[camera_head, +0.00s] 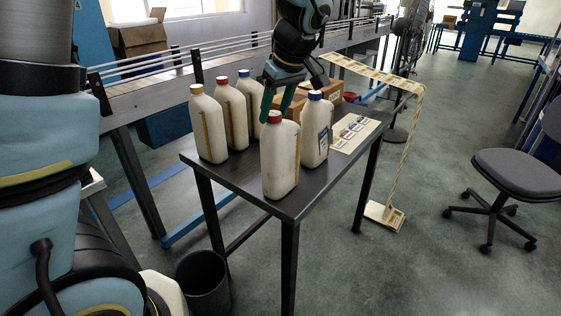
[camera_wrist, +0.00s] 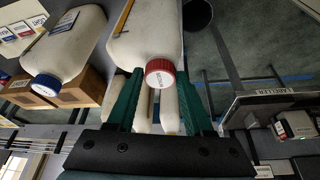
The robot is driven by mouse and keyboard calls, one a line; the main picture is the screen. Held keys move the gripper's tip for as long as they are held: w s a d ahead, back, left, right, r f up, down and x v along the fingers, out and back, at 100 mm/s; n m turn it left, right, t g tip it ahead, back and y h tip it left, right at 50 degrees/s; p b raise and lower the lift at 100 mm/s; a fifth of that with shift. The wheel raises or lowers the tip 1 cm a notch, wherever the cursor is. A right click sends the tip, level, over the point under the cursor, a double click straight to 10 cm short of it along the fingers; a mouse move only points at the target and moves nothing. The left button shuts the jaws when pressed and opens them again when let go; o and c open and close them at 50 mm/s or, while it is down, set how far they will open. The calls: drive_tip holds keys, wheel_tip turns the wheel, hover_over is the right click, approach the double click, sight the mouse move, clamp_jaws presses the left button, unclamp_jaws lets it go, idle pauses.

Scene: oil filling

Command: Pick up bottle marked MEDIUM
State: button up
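A white bottle with a red cap (camera_head: 280,160) stands upright at the table's front corner. In the wrist view its red cap (camera_wrist: 160,72) bears a small white label that seems to read MEDIUM. My gripper (camera_head: 275,110) is at its cap, with the green fingers spread and pointing down. In the wrist view the open fingers (camera_wrist: 160,80) lie on either side of the cap, with gaps; whether they touch the bottle body cannot be told. A second red-capped bottle (camera_head: 232,115) stands farther back; its label cannot be read.
A blue-capped bottle (camera_head: 314,132) stands close on the right. Yellow-capped (camera_head: 207,125) and blue-capped (camera_head: 250,100) bottles stand on the left. Cardboard boxes (camera_head: 320,97) and a label sheet (camera_head: 362,128) are behind. The dark table's (camera_head: 235,178) front left is clear. A bin (camera_head: 204,285) stands below.

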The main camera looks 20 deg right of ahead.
clamp_jaws()
drive_tip(key=shift+r, duration=0.1)
idle(0.8)
